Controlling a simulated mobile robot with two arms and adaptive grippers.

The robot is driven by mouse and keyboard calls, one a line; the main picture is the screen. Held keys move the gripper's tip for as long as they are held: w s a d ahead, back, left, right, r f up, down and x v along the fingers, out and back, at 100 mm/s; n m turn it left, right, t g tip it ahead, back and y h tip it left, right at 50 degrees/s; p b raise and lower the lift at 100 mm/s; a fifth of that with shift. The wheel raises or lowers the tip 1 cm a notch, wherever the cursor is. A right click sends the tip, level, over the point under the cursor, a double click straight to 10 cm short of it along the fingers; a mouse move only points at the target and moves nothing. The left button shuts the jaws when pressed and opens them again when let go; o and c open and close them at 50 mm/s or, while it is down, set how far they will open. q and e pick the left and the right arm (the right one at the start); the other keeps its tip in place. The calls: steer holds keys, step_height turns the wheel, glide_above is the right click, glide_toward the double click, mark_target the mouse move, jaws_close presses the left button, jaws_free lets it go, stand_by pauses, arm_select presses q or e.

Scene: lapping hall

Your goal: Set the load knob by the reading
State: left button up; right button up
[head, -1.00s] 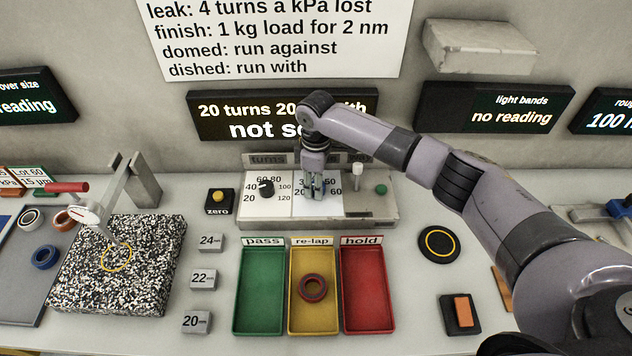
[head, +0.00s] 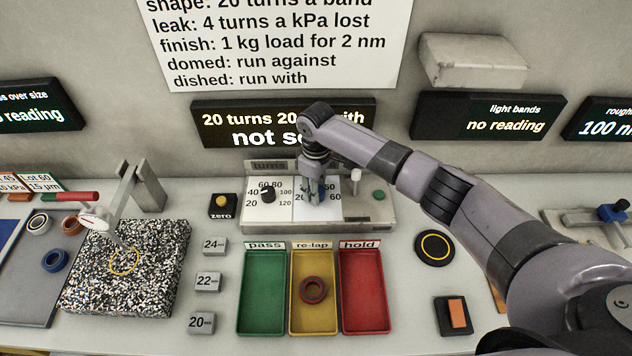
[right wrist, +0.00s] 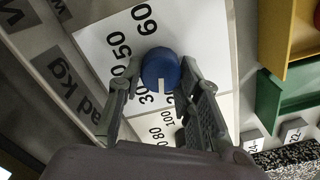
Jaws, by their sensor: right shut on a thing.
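The load knob (right wrist: 160,68) is blue, on a white dial card marked with numbers such as 20, 30, 50 and 60. In the right wrist view its white mark points down, toward the side of the 20 and 30. My right gripper (right wrist: 158,88) is shut on the knob, one finger at each side. In the head view the gripper (head: 316,194) points down at the load dial and hides most of the knob. The reading display (head: 283,123) shows "20 turns 20" and "with", partly covered by my right arm. My left gripper is out of view.
The turns knob (head: 267,194) is black, left of the load dial. A white-topped lever (head: 355,180) and green button (head: 379,195) stand close to its right. Green (head: 262,323), yellow (head: 313,326) and red (head: 365,326) trays lie in front; a ring (head: 314,290) is in the yellow one.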

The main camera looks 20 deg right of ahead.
steer(key=m+p, duration=0.2)
steer(key=m, duration=0.1)
steer(key=shift+r, duration=0.25)
steer(key=m+p, duration=0.3)
steer(key=shift+m, duration=0.3)
steer(key=m+p, duration=0.2)
steer(key=m, duration=0.1)
steer(key=shift+d+m, duration=0.1)
steer(key=shift+m, duration=0.2)
steer(key=m+p, duration=0.1)
steer(key=m, duration=0.1)
steer(key=shift+w+m+p, duration=0.1)
steer(key=shift+m+p, duration=0.25)
steer(key=shift+m, duration=0.05)
steer(key=m+p, duration=0.2)
steer(key=m, duration=0.3)
steer(key=shift+d+f, duration=0.1)
steer(key=shift+d, duration=0.05)
steer(key=shift+d+m+p, duration=0.15)
steer(key=shift+m+p, duration=0.35)
steer(key=shift+m, duration=2.2)
steer(key=o, duration=0.8)
steer(key=shift+c, duration=0.2)
steer(key=o, duration=0.4)
steer(key=shift+f, duration=0.1)
